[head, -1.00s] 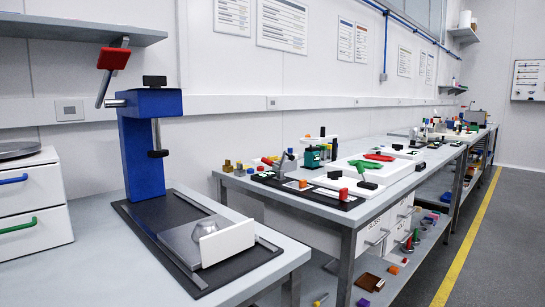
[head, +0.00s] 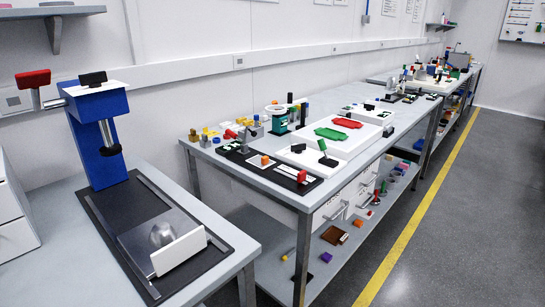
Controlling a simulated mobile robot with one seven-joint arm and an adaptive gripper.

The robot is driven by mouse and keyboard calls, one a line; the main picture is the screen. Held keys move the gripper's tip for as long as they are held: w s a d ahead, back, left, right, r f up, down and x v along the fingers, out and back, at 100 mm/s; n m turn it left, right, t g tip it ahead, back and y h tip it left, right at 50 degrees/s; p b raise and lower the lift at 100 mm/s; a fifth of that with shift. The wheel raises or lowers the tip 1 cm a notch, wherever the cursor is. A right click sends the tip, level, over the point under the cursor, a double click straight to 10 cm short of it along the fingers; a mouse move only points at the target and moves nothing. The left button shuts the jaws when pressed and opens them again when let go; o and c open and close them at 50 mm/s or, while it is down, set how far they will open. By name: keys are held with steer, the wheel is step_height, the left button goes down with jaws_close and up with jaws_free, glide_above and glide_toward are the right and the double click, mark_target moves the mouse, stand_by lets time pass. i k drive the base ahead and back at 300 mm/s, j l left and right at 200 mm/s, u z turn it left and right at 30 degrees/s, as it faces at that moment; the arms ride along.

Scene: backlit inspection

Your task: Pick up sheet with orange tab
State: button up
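I cannot clearly make out a sheet with an orange tab. A small orange piece (head: 264,160) shows on the black board (head: 236,154) at the near end of the middle bench (head: 212,162), but it is too small to tell whether it is a sheet's tab. Another orange item (head: 358,222) lies on the shelf under that bench. My gripper is not in view.
A near bench (head: 55,240) at left carries a blue press stand (head: 98,135) on a black base with a white upright plate (head: 178,250). White trays with red and green pieces (head: 339,122) stand on the middle bench. The floor (head: 450,225) at right is clear beyond the yellow line.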

mark_target(261, 161)
steer(key=i+l+u, duration=0.1)
steer(key=l, duration=0.25)
steer(key=i+l, duration=0.25)
steer(key=l, duration=0.15)
steer(key=i+l+u, duration=0.15)
steer(key=l, duration=0.25)
steer(key=i+l+u, duration=0.3)
steer(key=i+l, duration=0.15)
steer(key=l, duration=0.65)
steer(key=i+l+u, duration=0.35)
steer(key=l, duration=0.85)
steer(key=i+l+u, duration=0.1)
steer(key=l+u, duration=0.2)
steer(key=l, duration=0.9)
steer(key=l+u, duration=0.3)
steer(key=l, duration=1)
steer(key=k+l, duration=0.1)
steer(key=l, duration=0.6)
steer(key=k+l, duration=0.15)
steer(key=l, duration=0.2)
steer(key=j+u, duration=0.1)
steer(key=j, duration=0.4)
steer(key=i+l, duration=0.1)
steer(key=i, duration=0.8)
